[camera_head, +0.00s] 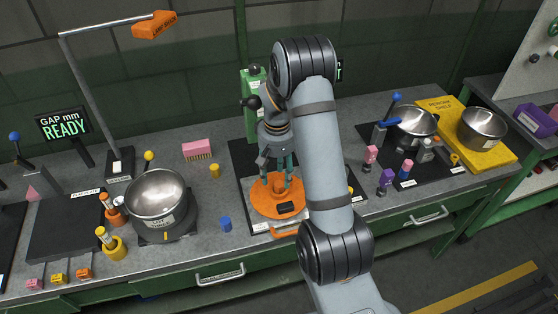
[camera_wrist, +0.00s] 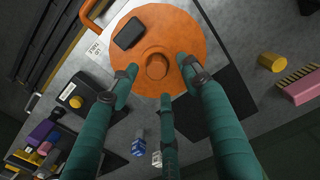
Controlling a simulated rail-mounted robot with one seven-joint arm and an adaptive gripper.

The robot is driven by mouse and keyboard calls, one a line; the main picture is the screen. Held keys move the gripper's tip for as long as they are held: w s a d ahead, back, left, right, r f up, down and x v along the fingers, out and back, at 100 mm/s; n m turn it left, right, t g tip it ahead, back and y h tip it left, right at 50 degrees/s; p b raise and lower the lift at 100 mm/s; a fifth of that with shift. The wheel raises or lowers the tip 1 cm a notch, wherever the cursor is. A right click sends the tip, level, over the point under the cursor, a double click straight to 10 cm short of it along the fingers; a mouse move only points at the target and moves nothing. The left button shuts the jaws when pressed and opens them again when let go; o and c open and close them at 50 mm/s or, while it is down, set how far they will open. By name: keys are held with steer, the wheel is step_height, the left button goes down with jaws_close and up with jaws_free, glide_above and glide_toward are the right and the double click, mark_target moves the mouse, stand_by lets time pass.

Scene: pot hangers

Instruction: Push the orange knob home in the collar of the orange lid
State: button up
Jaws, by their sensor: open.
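I cannot tell there how far the knob sits in the collar. A black pad (camera_wrist: 130,33) lies on the lid, off to one side. My gripper (camera_head: 279,184) points down over the lid. Its green fingers (camera_wrist: 158,84) are spread around the centre piece, open and holding nothing. The fingers partly hide the lid's centre in the head view.
A green stand (camera_head: 254,88) rises behind my gripper. Small coloured pieces and another pot (camera_head: 415,122) are to the right.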

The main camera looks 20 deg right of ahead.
mark_target(278, 184)
step_height(278, 184, up, 9)
steer(key=shift+s+d+f, duration=0.15)
steer(key=shift+d+f, duration=0.05)
steer(key=shift+d, duration=0.1)
steer(key=f, duration=1.2)
steer(key=shift+a+f, duration=0.1)
steer(key=shift+a, duration=0.15)
steer(key=shift+w+r+p, duration=0.2)
steer(key=shift+r+p, duration=0.15)
steer(key=shift+p, duration=0.15)
steer(key=shift+s, duration=0.1)
